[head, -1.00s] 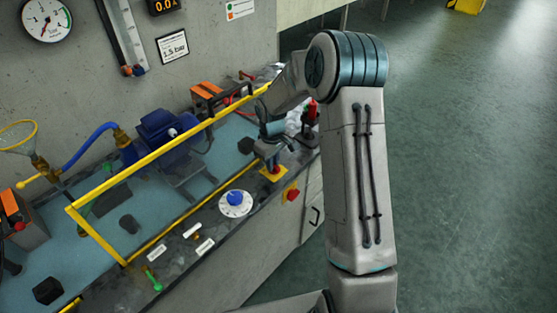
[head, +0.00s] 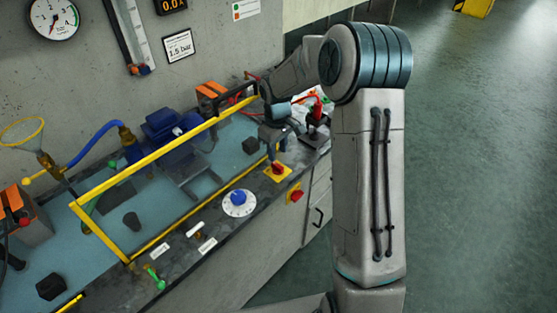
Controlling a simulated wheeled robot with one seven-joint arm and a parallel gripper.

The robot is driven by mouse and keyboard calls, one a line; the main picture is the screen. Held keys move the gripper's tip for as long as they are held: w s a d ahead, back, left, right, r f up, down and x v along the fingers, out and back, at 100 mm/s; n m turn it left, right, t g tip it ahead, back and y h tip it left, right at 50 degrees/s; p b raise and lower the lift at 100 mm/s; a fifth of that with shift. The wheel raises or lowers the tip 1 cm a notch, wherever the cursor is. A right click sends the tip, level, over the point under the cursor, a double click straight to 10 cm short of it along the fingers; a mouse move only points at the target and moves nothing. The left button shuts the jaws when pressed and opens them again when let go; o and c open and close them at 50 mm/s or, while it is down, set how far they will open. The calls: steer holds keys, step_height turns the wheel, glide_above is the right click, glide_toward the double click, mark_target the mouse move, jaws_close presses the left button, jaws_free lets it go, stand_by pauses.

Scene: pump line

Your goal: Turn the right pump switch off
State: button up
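A red rotary switch handle (head: 277,168) sits on a yellow square plate (head: 284,176) on the dark front strip of the bench; it looks like the right pump switch. My gripper (head: 273,153) points down just above this handle, slightly to its left in the picture. The fingers look close to the handle, but I cannot tell whether they touch it. Their gap is too small and dark to read. The handle's exact angle and any on/off marks are not readable.
A yellow rail (head: 165,150) runs along the bench beside the gripper. A blue dial (head: 238,198), a green lever (head: 153,275), a red-on-yellow button (head: 297,195) on the front face and a black-and-red device (head: 317,120) are nearby. A blue pump (head: 168,128) stands behind the rail.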

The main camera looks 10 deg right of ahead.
mark_target(278, 165)
step_height(278, 165, up, 8)
stand_by(0.6)
steer(key=s+d+r+m+t, duration=0.1)
steer(key=s+r+m, duration=0.1)
steer(key=s+r, duration=0.35)
steer(key=s+r+m, duration=0.2)
steer(key=s, duration=0.7)
steer(key=s+d+m+t, duration=0.1)
steer(key=s+m+t, duration=0.1)
steer(key=s, duration=1.2)
steer(key=shift+d+f+m, duration=0.25)
steer(key=shift+f+m, duration=0.05)
steer(key=shift+m, duration=0.4)
